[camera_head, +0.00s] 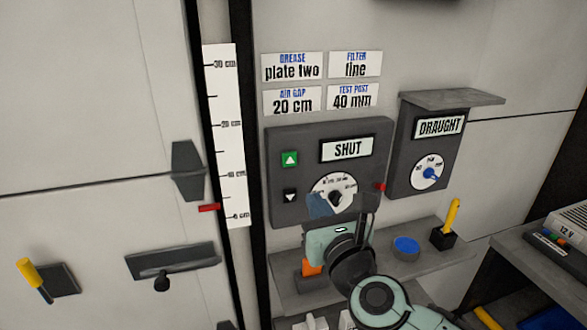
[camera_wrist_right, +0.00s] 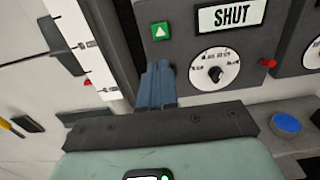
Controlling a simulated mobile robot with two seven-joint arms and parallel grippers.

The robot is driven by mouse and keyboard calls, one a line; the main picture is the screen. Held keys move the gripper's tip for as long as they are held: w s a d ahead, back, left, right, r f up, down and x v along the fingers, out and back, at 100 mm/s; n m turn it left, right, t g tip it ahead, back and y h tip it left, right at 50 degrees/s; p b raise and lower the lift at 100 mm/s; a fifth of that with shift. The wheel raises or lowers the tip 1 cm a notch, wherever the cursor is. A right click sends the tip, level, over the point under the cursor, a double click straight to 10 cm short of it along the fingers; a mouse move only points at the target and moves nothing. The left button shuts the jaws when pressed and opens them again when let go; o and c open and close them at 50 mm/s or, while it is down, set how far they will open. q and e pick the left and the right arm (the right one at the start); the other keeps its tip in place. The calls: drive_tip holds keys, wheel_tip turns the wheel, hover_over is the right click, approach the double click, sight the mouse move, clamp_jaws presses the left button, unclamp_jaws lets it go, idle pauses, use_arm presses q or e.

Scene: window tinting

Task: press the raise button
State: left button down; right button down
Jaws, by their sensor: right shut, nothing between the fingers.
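The raise button (camera_head: 290,159) is a green square with a white up-arrow, at the upper left of a dark grey control box (camera_head: 367,136). It also shows in the right wrist view (camera_wrist_right: 160,31). A black button (camera_head: 290,196) with a down-arrow sits below it. The box's display (camera_head: 347,149) reads SHUT. My right gripper (camera_head: 320,204) is shut and empty, in front of the lower part of the box. In the right wrist view its blue fingers (camera_wrist_right: 157,82) point up, just below the raise button. Contact with the box cannot be told. My left gripper is not in view.
A dial (camera_head: 334,184) and a small red knob (camera_head: 380,187) are on the box. A vertical scale (camera_head: 222,100) at left has a red marker (camera_head: 209,208) near its bottom. A DRAUGHT box (camera_head: 405,160) hangs at right. A shelf below holds a blue-topped cup (camera_head: 406,246).

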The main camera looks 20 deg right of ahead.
drive_tip(key=p, duration=0.3)
approach(290, 162)
drive_tip(key=w, duration=0.5)
drive_tip(key=shift+w+a+r, duration=0.1)
drive_tip(key=shift+w+r, duration=0.05)
drive_tip(key=shift+w, duration=0.1)
drive_tip(key=shift+w+p, duration=0.35)
drive_tip(key=shift+w, duration=0.35)
